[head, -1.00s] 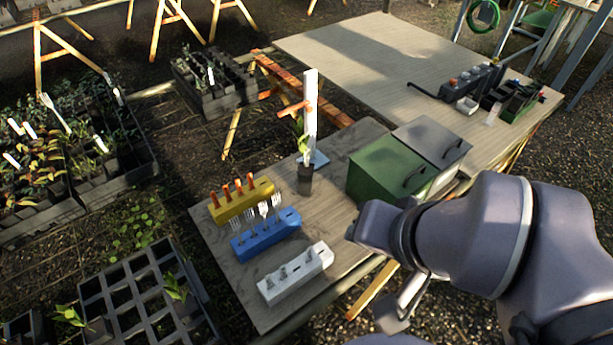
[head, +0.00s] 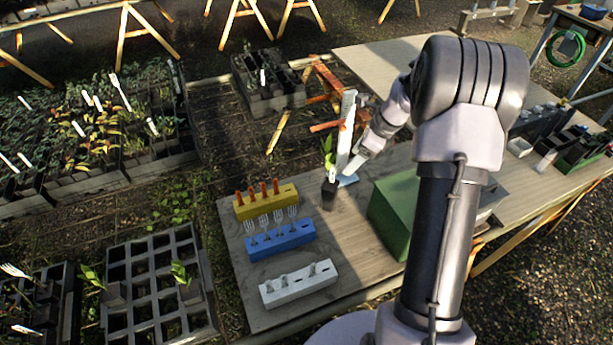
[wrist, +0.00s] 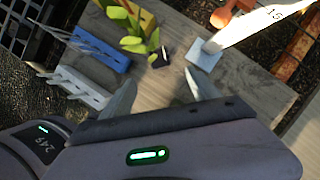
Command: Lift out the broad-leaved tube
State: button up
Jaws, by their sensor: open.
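A black tube (head: 329,195) with broad green leaves (head: 328,152) stands upright on the bench beside a white upright post with a flat base. In the wrist view its leaves (wrist: 136,28) show just beyond the fingers, with the dark tube (wrist: 161,56) below them. My gripper (wrist: 160,95) is open and empty, its fingers apart and short of the plant. The dark grid tray (head: 150,268) at lower left holds two more leafy tubes, one (head: 191,291) in the right column and one (head: 113,294) at the left edge. I cannot tell which plant the task means.
Yellow (head: 267,203), blue (head: 281,240) and white (head: 299,284) tool blocks line the bench's left side; forks stand by the blue one. The white post (head: 345,130) stands close to my gripper. A green box (head: 393,215) is right of the plant.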

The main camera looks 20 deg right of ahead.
jog(key=b, duration=0.4)
send_near(331, 184)
jog(key=x, duration=0.5)
jog(key=shift+s+a+f, duration=0.1)
jog(key=shift+f, duration=0.15)
jog(key=b+x, duration=0.2)
jog(key=x, duration=0.3)
jog(key=shift+f, duration=0.3)
jog(key=shift+r, duration=0.2)
jog(key=shift+c, duration=0.3)
grip_shut()
